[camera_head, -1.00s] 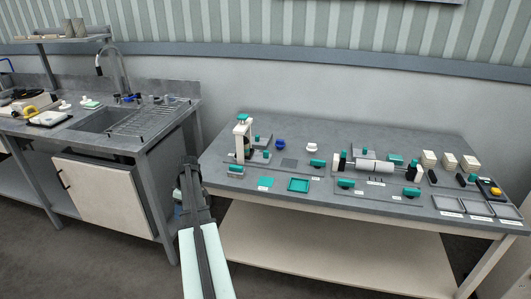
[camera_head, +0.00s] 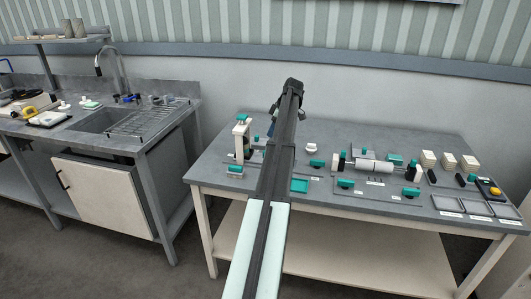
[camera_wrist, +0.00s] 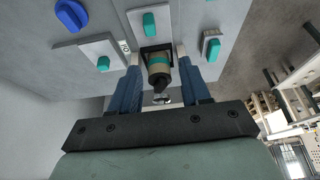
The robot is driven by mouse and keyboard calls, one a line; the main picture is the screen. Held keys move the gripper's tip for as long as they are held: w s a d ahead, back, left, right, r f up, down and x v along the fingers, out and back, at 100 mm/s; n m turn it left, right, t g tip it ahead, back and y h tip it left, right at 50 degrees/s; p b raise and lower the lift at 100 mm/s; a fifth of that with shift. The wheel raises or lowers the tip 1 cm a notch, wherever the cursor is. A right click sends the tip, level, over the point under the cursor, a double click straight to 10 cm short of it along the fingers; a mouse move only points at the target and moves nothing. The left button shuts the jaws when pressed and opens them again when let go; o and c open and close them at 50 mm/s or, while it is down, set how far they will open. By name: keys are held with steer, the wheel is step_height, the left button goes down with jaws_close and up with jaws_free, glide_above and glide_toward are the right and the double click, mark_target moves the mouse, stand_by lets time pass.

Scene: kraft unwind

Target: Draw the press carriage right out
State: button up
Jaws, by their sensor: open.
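The press (camera_head: 240,143) stands at the left end of the bench, a pale upright post with a teal top. A teal-handled block (camera_head: 235,170) lies at its foot near the bench's front edge; I cannot tell for certain that it is the carriage. My gripper (camera_head: 271,125) is above the bench, right of the press, partly hidden by my arm. In the wrist view my gripper (camera_wrist: 159,58) is open, its blue fingers apart.
A blue knob (camera_wrist: 71,15) shows in the wrist view. The sink counter (camera_head: 110,120) is at the left, with a gap before the bench.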

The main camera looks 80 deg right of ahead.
steer(key=s+d, duration=0.1)
steer(key=d, duration=0.1)
glide_toward(252, 153)
steer(key=s+f, duration=0.1)
steer(key=f, duration=0.1)
steer(key=s+f, duration=0.1)
steer(key=f, duration=0.4)
steer(key=shift+s+a, duration=0.2)
steer(key=shift+s, duration=0.2)
steer(key=shift+r, duration=0.1)
jaws_close()
